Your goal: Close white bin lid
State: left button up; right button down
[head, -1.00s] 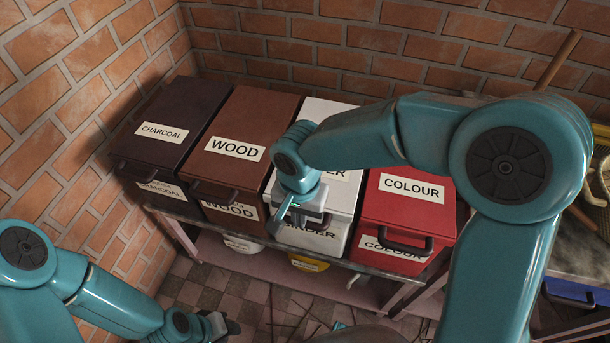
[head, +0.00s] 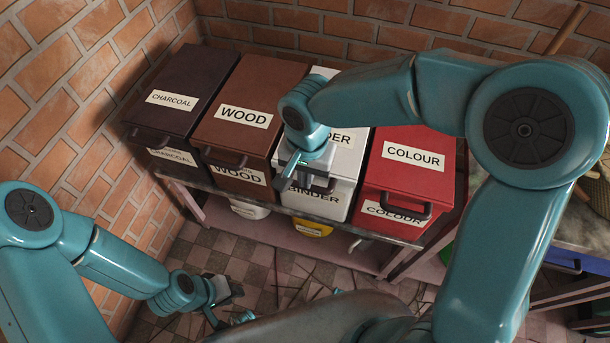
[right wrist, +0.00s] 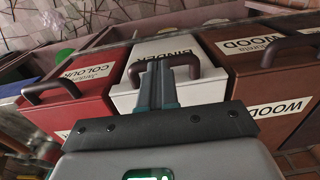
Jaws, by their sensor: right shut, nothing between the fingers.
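The white bin (head: 346,160), labelled BINDER, stands between the brown and red bins. Its lid (head: 350,138) lies flat across the top like the neighbouring lids, partly hidden by my right arm. My right gripper (head: 287,172) is shut and empty at the front of the white bin, by its dark handle. In the right wrist view, the shut fingers (right wrist: 158,82) point at the dark handle (right wrist: 190,62) and overlap it; I cannot tell whether they touch. My left gripper (head: 225,292) is low at the left, away from the bins; its jaws are unclear.
The charcoal bin (head: 180,82), wood bin (head: 252,83) and red colour bin (head: 412,176) stand closely beside the white one on a bench. A yellow-labelled tub (head: 312,227) and a white tub (head: 248,209) sit below. Brick walls close off the back and left.

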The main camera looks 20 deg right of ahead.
notch_tip(320, 180, up, 10)
jog(key=s+a, duration=0.1)
jog(key=shift+s+f, duration=0.1)
jog(key=shift+s, duration=0.15)
